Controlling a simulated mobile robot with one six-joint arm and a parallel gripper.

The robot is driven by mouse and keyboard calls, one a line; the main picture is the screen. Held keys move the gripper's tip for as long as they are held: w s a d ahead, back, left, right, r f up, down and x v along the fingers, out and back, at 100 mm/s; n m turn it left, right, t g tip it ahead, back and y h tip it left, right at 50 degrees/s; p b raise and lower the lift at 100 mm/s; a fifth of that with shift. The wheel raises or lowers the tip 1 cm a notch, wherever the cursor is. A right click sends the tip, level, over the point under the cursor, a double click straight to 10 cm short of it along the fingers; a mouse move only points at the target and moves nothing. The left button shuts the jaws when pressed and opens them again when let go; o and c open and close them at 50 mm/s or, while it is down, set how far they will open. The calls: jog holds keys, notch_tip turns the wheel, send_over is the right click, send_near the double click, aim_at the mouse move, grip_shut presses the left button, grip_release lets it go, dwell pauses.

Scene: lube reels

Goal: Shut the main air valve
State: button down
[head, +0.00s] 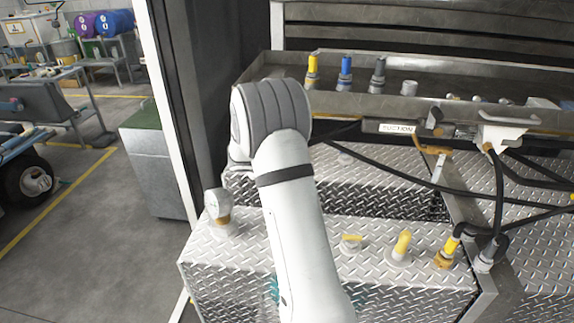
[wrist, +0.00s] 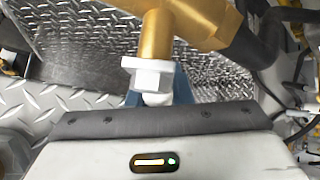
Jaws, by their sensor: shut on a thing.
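In the wrist view, a brass-coloured valve body (wrist: 195,18) crosses the top, with a brass stem (wrist: 156,38) running down from it. A white hex nut (wrist: 148,76) and a pale rounded end sit at the stem's foot, close before my gripper (wrist: 158,98). Its blue fingers show on either side of that end and are shut on it. Their tips are partly hidden. I take this brass fitting for the main air valve; no label on it is readable. In the head view my arm hides the gripper and the held part.
A treadplate box (head: 340,240) carries yellow-topped fittings (head: 401,245) and a pale fitting (head: 219,207). A metal tray (head: 440,108) behind holds coloured nozzles (head: 346,73). Black hoses (head: 385,180) cross at the right. Open floor (head: 90,230) lies at the left.

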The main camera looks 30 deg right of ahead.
jog(key=w+a+m+t+y+b, duration=0.1)
jog(key=w+a+f+m+t+y+b, duration=0.1)
jog(key=y+b, duration=0.1)
jog(key=w+a+m+t+y+b, duration=0.1)
jog(key=a+y, duration=0.1)
jog(key=shift+f+t, duration=0.25)
jog(key=shift+t, duration=0.05)
jog(key=shift+r, duration=0.1)
dwell(0.5)
jog(key=c, duration=1.3)
grip_release()
jog(key=shift+w, duration=0.1)
jog(key=p+v, duration=0.1)
jog(key=v, duration=0.6)
jog(key=shift+s+r+p, duration=0.2)
jog(key=shift+s+p, duration=0.1)
